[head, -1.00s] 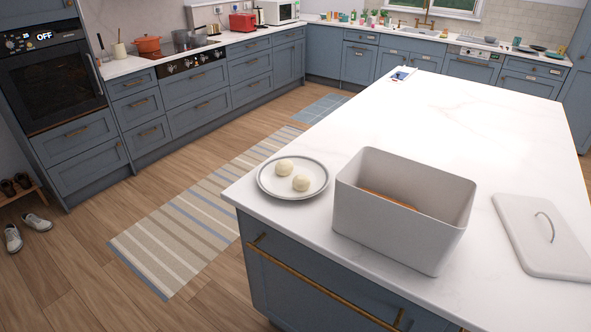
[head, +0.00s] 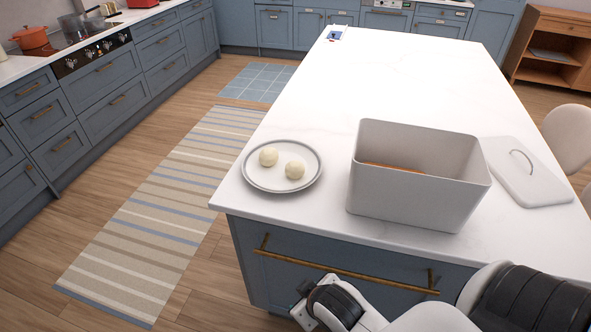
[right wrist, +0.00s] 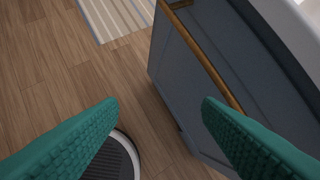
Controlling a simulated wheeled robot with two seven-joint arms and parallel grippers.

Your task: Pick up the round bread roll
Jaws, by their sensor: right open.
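Two pale round balls, one on the left (head: 269,157) and one on the right (head: 295,169), lie on a round plate (head: 255,183) with a grey rim, near the island's front left corner. I cannot tell whether they are bread rolls or dough. A deep light grey bin (head: 405,200) stands open to the right of the plate. A brown thing (head: 392,167) shows inside it, mostly hidden by the wall. My right gripper (right wrist: 160,105) is open and empty, with green fingers, in front of the island's drawer front and below the countertop. My left gripper is not in view.
A grey lid (head: 532,180) with a handle lies right of the bin. A brass drawer handle (head: 345,272) juts from the island front. A striped rug (head: 160,215) lies on the floor at left.

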